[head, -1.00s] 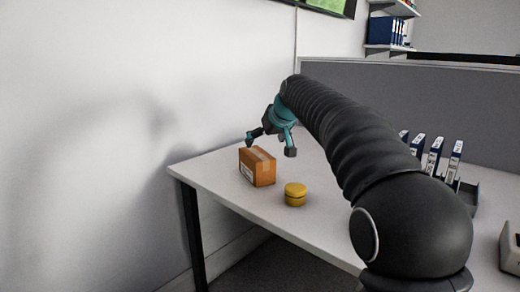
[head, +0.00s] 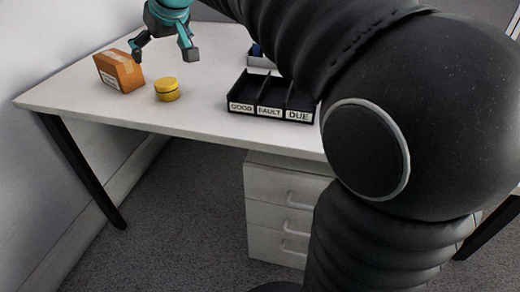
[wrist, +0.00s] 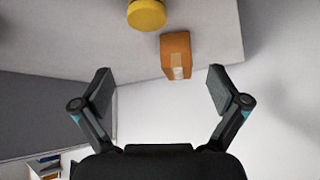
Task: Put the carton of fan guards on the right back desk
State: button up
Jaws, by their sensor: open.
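The carton (head: 121,73) is a small orange-brown box with a tape strip on top and a white label on its side. It stands upright near the left end of a white desk (head: 70,93). My gripper (head: 166,54) is open and empty, above the desk and slightly right of the carton in the head view. In the wrist view the carton (wrist: 176,56) lies beyond the open fingers (wrist: 160,88), apart from them. I cannot tell from these views which desk is the right back desk.
A yellow round container (head: 167,90) stands just right of the carton. A black tray (head: 270,97) marked GOOD, FAULT and DUE sits farther right. A white drawer unit (head: 285,207) is under the desk. A wall borders the desk's left side.

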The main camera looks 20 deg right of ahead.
jog(key=s+d+f+m+h, duration=0.1)
jog(key=s+d+f, duration=0.2)
jog(key=s+f, duration=0.3)
jog(key=s+d+f+m+g+h, duration=0.1)
jog(key=s+d+f, duration=0.3)
jog(key=s, duration=0.9)
jog(key=s+d+f+m, duration=0.2)
jog(key=s+d+f, duration=0.1)
jog(key=s+f, duration=0.6)
jog(key=shift+s+d+g+h, duration=0.3)
jog(key=shift+s+d+h, duration=0.1)
jog(key=shift+s, duration=0.4)
jog(key=shift+f, duration=0.1)
